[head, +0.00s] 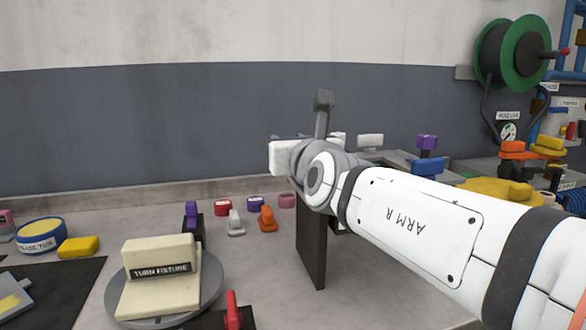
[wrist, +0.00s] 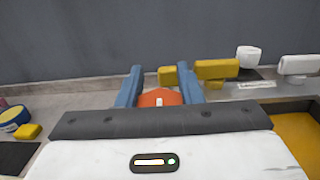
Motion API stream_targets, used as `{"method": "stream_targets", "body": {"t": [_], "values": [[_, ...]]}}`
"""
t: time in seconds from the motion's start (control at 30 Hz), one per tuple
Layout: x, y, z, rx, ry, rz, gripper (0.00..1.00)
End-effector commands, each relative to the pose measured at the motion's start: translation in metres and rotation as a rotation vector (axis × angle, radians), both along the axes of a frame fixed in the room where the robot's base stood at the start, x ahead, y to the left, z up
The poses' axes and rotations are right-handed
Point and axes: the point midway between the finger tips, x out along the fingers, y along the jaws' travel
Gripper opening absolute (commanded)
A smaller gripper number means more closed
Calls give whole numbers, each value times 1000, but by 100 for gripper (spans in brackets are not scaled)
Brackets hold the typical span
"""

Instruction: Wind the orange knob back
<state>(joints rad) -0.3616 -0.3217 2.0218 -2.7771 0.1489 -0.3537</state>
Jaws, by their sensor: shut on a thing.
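The orange knob (wrist: 160,98) has a pale mark on its face and shows between the two blue fingers of my gripper (wrist: 160,76) in the wrist view. My gripper is shut on it, with one finger on each side. The knob's lower part is hidden behind the gripper body.
The turn fixture (head: 160,275) stands on a grey disc at the front left. A red lever (head: 232,310), a purple knob (head: 191,214) and a smaller orange handle (head: 267,218) stand nearby. A wall (head: 120,130) closes the back.

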Motion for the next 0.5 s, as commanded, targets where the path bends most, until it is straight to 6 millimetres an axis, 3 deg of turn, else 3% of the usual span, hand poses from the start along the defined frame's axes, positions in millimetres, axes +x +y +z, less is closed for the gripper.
{"method": "stream_targets", "body": {"t": [0.03, 0.5], "values": [[-1, 1, -8, -1, 4, 7, 10], [-5, -2, -6, -12, 13, 23, 10]]}}
